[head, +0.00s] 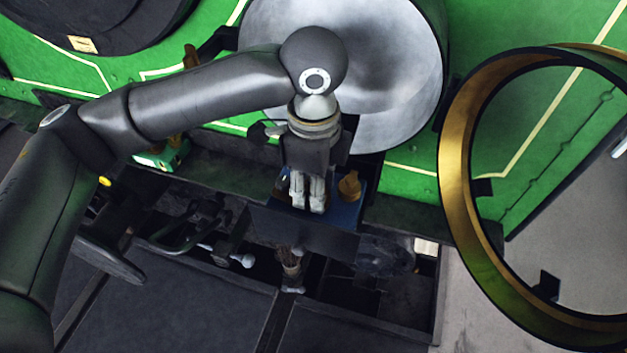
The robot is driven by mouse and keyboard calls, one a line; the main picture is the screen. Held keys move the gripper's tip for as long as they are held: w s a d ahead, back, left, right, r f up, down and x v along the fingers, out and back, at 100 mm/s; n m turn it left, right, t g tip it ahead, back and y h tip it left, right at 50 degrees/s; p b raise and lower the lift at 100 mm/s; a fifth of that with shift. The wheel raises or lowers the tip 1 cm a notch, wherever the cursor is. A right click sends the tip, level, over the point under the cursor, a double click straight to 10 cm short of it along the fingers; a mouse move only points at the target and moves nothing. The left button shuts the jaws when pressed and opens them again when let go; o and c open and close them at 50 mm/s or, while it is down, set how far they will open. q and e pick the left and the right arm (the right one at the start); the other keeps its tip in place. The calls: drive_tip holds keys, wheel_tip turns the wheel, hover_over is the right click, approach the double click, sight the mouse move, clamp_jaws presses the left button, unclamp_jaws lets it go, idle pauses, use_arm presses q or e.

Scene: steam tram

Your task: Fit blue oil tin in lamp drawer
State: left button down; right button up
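The blue oil tin (343,214) is in the middle of the head view, below the big grey round plate. Its brass cap (349,186) shows on its right side. My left gripper (308,206) points down over the tin's top, left of the cap. Its two pale fingers are close together and appear shut on a narrow part of the tin, which they hide. A dark panel (305,232) lies just below the tin and covers part of it. I cannot make out for certain which part is the lamp drawer. My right gripper is not in view.
A large brass ring (455,165) stands at the right. Green panels (408,178) lie behind the tin. A small green object with a brass top (163,156) is at the left. Dark fittings with pale knobs (243,260) crowd the recess below. Flat dark covers (180,310) lie nearest.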

use_arm(q)
drive_tip(key=shift+f, duration=0.45)
idle(0.3)
drive_tip(key=shift+f+p, duration=0.35)
idle(0.6)
drive_tip(key=shift+p, duration=0.5)
idle(0.4)
drive_tip(key=c, duration=0.9)
unclamp_jaws()
drive_tip(key=shift+f, duration=0.1)
wheel_tip(320, 180, up, 12)
drive_tip(key=shift+f, duration=0.15)
drive_tip(key=shift+r, duration=0.25)
